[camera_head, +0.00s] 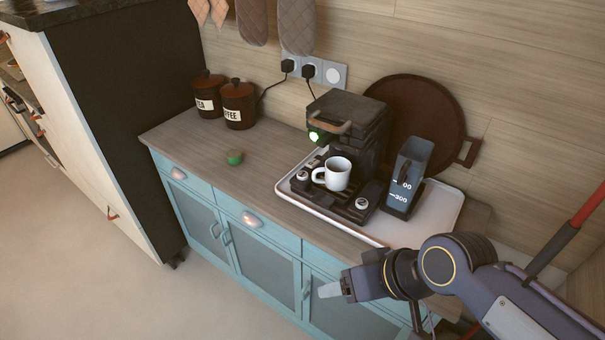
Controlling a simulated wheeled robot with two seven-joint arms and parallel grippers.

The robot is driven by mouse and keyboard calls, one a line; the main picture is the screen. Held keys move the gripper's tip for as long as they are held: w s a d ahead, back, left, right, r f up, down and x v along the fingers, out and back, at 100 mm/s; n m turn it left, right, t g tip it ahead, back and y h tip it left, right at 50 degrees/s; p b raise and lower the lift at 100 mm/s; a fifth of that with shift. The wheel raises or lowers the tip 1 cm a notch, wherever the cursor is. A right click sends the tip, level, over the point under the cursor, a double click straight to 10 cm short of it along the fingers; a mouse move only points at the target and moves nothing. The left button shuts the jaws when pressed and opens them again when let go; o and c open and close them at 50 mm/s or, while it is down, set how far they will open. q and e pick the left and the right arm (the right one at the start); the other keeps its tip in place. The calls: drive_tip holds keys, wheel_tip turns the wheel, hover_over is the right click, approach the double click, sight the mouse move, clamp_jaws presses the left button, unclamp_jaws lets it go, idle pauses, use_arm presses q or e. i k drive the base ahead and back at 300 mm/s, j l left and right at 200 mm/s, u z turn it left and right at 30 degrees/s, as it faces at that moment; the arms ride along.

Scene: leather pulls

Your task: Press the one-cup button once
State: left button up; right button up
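A dark coffee machine (350,134) stands on a white tray (437,215) on the counter. A white mug (333,173) sits on its base, under the head. A small round button-like part (303,174) is left of the mug, and another (361,203) is in front at the right. Their markings are too small to read, so I cannot tell which is the one-cup button. A green light (315,137) glows on the machine's head. My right gripper (330,290) is in front of the cabinet, below the counter edge and apart from the machine. Its fingers overlap in this view. My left gripper is out of view.
A dark container with a scale (407,178) stands right of the machine, and a round brown tray (425,108) leans behind. Tea (208,96) and coffee (239,105) canisters stand by the wall.

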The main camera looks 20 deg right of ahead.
sight(301, 175)
drive_tip(key=i+j+z, duration=0.15)
drive_tip(key=z, duration=1.7)
drive_tip(key=j+z, duration=0.75)
drive_tip(key=k+j+z, duration=0.2)
drive_tip(key=j+z, duration=0.15)
drive_tip(key=k+j, duration=0.15)
drive_tip(key=j, duration=0.25)
drive_tip(key=k+j+z, duration=0.1)
drive_tip(key=j, duration=0.3)
drive_tip(key=k+j, duration=0.15)
drive_tip(key=j, duration=0.25)
drive_tip(key=z, duration=0.05)
